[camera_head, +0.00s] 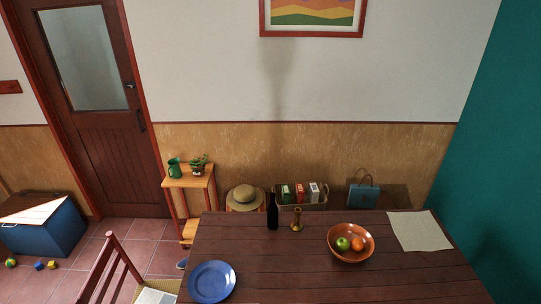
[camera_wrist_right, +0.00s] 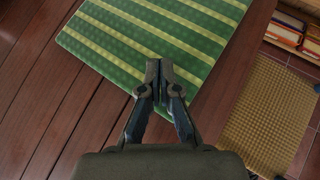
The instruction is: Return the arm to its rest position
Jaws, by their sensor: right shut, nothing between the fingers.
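My right gripper (camera_wrist_right: 160,78) shows in the right wrist view with its two fingers pressed together and nothing between them. Its tips show over the lower edge of a green striped cloth (camera_wrist_right: 165,32), which lies on dark reddish-brown planks. I cannot tell how far the fingertips are from the cloth. In the head view neither of my grippers nor arms shows.
A wooden chair (camera_head: 104,270) stands at the left.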

